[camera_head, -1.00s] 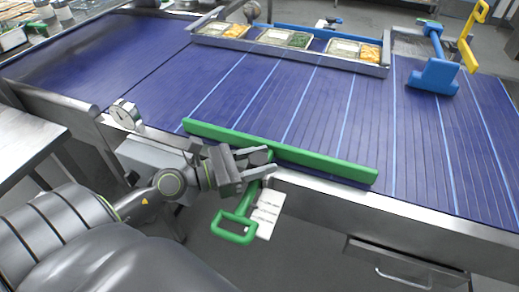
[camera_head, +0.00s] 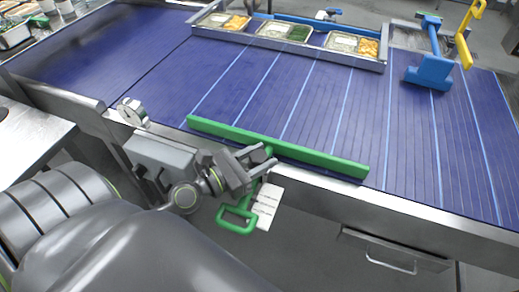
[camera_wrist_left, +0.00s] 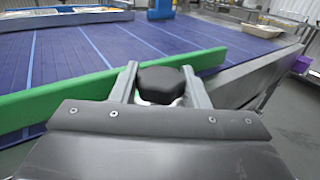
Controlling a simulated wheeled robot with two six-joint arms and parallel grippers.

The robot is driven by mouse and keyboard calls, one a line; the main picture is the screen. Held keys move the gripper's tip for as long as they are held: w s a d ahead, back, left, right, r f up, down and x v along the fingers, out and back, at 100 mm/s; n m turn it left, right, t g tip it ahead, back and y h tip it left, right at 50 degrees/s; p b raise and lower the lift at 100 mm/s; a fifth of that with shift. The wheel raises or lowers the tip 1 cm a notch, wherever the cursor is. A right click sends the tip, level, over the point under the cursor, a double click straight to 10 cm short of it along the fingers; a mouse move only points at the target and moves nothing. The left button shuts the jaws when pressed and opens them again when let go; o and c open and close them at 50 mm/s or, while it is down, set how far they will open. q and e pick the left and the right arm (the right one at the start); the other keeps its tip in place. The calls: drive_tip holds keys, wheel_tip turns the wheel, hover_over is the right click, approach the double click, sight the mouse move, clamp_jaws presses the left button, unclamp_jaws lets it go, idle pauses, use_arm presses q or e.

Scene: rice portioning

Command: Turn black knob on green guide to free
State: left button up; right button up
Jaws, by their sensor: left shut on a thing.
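The green guide (camera_head: 300,152) is a long bar lying along the near edge of the blue conveyor. A green looped handle (camera_head: 237,217) hangs below it in front of the conveyor. The black knob (camera_wrist_left: 161,84) shows in the left wrist view, between the two fingers of my left gripper (camera_wrist_left: 161,90). The guide (camera_wrist_left: 50,103) runs just beyond the knob there. My left gripper (camera_head: 268,159) is shut on the knob at the guide's near side. In the head view the fingers mostly hide the knob. My right gripper is not in view.
A steel rail (camera_head: 440,226) borders the blue belt (camera_head: 330,110). A tray of food pans (camera_head: 288,42) stands at the belt's far side. A blue tool (camera_head: 430,70) and a yellow handle (camera_head: 466,40) are at the far right. White labels (camera_head: 266,206) hang by the green handle.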

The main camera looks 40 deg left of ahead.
use_arm(q)
drive_tip(key=o, duration=1)
drive_tip(key=shift+s, duration=0.1)
